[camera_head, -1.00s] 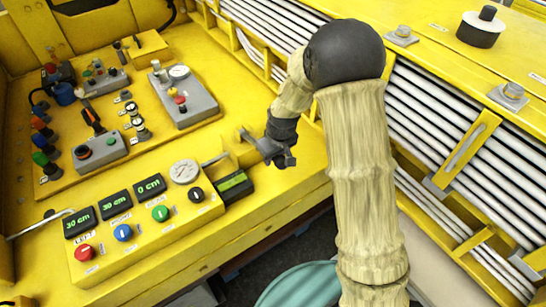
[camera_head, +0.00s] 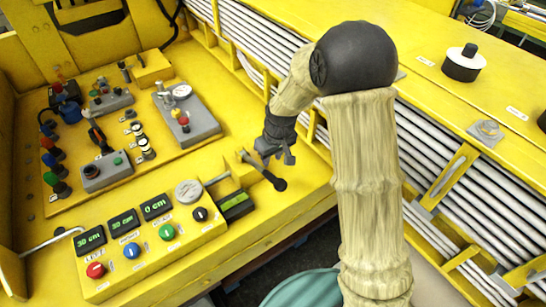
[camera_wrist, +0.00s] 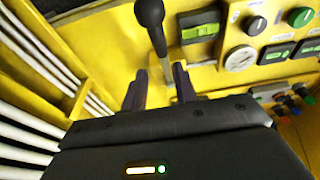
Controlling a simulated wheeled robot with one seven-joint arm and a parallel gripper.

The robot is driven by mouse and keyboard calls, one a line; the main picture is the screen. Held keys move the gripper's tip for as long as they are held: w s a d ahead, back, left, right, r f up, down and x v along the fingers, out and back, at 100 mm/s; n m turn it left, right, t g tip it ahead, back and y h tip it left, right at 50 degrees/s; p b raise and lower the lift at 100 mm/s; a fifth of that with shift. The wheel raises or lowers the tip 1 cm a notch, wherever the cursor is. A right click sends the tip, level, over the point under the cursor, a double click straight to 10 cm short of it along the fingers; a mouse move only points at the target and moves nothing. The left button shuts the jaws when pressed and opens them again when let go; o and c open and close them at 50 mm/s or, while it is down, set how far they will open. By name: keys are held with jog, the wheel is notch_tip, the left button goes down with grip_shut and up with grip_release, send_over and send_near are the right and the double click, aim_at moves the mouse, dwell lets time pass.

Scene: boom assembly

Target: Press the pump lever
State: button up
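The pump lever (camera_head: 262,171) is a dark rod with a black knob, sticking out from the yellow console to the right of the round gauge. In the wrist view, its black knob (camera_wrist: 150,13) is at the top, and its shaft runs down toward the gap between my fingers. My gripper (camera_head: 276,157) is just above and behind the lever in the head view. In the wrist view its two fingers (camera_wrist: 159,86) are apart with nothing clamped between them. I cannot tell whether a finger touches the lever.
A control box (camera_head: 150,247) with displays and coloured buttons is left of the lever. White pipes (camera_head: 262,42) run behind a yellow frame. A panel of switches (camera_head: 128,130) is farther left.

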jog(key=shift+f, duration=0.1)
jog(key=shift+c, duration=0.2)
jog(key=shift+w+b, duration=0.2)
jog(key=shift+b, duration=0.15)
grip_shut()
notch_tip(320, 180, up, 8)
jog(key=w+d+b, duration=0.1)
jog(key=b, duration=0.6)
jog(key=shift+d+f+g, duration=0.15)
jog(key=shift+d+g, duration=0.05)
jog(key=shift+g, duration=0.2)
